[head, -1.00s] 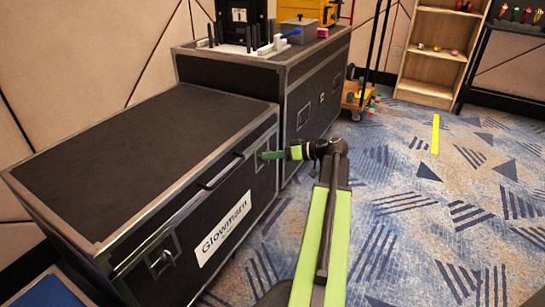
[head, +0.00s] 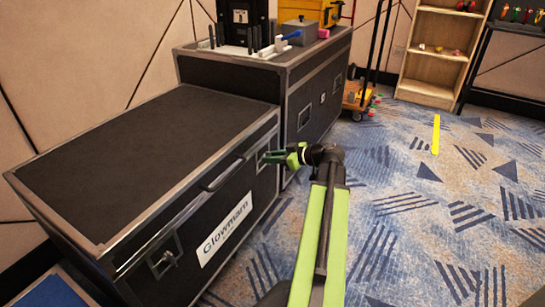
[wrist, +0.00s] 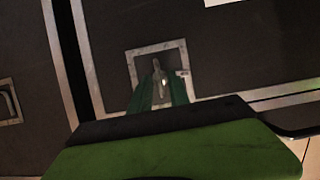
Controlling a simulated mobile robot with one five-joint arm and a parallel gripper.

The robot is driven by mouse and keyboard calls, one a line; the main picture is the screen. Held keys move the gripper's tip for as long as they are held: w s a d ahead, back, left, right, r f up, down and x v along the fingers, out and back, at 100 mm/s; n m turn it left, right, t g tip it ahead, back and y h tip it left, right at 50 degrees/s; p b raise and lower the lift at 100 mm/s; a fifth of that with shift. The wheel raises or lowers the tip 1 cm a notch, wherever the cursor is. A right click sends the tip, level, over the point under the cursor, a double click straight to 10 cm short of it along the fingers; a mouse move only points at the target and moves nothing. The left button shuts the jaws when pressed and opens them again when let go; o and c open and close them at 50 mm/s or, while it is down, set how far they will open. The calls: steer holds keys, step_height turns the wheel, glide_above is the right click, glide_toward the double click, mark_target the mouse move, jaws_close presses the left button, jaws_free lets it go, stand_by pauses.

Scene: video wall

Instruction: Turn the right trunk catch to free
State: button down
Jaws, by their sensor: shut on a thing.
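The black trunk (head: 140,150) has metal edges and a white label, and two catches on its front. The right trunk catch (wrist: 157,68) shows in the wrist view as a small grey lever in a light square plate. My gripper (wrist: 160,90) has a green finger on each side of the lever and is shut on it. In the head view my gripper (head: 270,157) reaches the trunk's right front end and hides most of this catch. The left catch (head: 165,261) sits in its plate at the near end, clear of my gripper.
A dark handle (head: 222,171) is on the front between the catches. A taller case (head: 310,100) stands behind the trunk's right end, with items on top. A wheeled cart (head: 358,95) and a shelf (head: 432,55) are farther back.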

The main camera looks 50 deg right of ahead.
steer(key=c, duration=1.6)
jaws_free()
steer(key=p+v, duration=0.6)
steer(key=v, duration=1.1)
steer(key=shift+s+d+p, duration=0.1)
steer(key=shift+s+p, duration=0.05)
steer(key=shift+p, duration=0.15)
